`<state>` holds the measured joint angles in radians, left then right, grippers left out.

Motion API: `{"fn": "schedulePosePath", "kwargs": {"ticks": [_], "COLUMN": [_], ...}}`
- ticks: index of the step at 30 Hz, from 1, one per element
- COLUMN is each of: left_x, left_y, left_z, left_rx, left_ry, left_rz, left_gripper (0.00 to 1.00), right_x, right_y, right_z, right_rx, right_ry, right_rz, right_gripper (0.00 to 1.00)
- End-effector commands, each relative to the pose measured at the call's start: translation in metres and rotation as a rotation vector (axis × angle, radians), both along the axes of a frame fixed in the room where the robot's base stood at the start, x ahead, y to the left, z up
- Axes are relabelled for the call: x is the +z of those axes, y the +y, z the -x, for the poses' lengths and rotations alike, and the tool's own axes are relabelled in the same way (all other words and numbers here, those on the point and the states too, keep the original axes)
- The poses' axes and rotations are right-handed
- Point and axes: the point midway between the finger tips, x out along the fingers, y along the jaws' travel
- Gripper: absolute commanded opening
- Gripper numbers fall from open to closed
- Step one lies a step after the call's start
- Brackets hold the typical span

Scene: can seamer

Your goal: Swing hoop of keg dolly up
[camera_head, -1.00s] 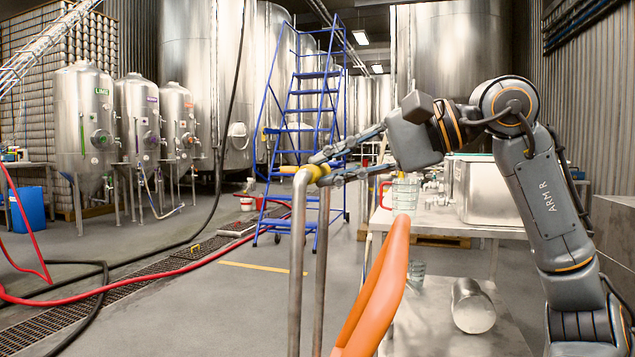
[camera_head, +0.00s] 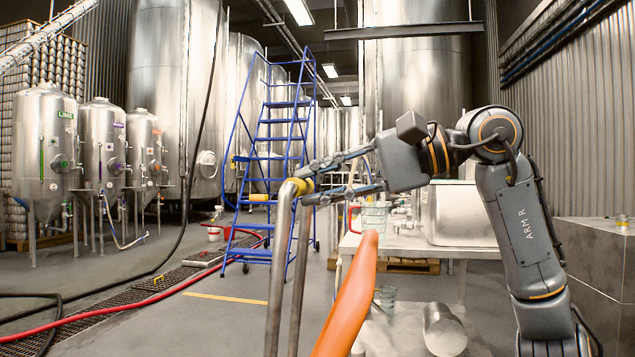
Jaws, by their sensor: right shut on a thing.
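The keg dolly shows as a bent steel tube frame (camera_head: 278,265) standing upright in the lower middle, with yellow bands (camera_head: 300,186) near its top bend. A long orange curved part (camera_head: 350,298) rises in front of it, tilted to the right; I cannot tell how it joins the frame. My right gripper (camera_head: 308,182) reaches in from the right and is shut on the top of the steel tube at the yellow bands. The dolly's lower part and wheels are out of the picture. My left gripper is not in view.
A steel table (camera_head: 420,244) with a measuring jug (camera_head: 373,216) and a steel basin (camera_head: 465,213) stands behind the dolly on the right. A metal cylinder (camera_head: 443,328) lies low there. A blue ladder (camera_head: 283,150) stands behind. A red hose (camera_head: 120,312) crosses the floor at left.

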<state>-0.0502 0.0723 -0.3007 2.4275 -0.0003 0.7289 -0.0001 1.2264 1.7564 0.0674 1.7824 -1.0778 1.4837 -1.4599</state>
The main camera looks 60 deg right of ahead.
Motion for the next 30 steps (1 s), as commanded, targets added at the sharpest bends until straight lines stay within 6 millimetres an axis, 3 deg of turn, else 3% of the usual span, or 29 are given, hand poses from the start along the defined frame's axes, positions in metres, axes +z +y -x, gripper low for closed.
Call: {"fn": "schedulePosePath", "kwargs": {"ticks": [1,3,4,6,22,30], "left_x": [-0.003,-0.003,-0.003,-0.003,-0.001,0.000], "left_y": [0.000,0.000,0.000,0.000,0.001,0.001], "left_z": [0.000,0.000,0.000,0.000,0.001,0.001], "left_rx": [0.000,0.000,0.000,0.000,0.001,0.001], "left_ry": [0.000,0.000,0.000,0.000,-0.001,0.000], "left_rz": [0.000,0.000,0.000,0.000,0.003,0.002], "left_gripper": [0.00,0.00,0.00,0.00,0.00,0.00], "right_x": [-0.021,-0.021,-0.021,-0.021,-0.015,0.003], "right_y": [0.006,0.006,0.006,0.006,0.003,-0.013], "right_z": [-0.002,-0.002,-0.002,-0.002,0.003,0.048], "right_rx": [0.017,0.017,0.017,0.016,0.012,0.007], "right_ry": [0.068,0.068,0.068,0.068,0.062,0.051], "right_rz": [0.026,0.026,0.026,0.025,0.023,0.020], "right_gripper": [0.00,0.00,0.25,0.39,0.39,0.39]}}
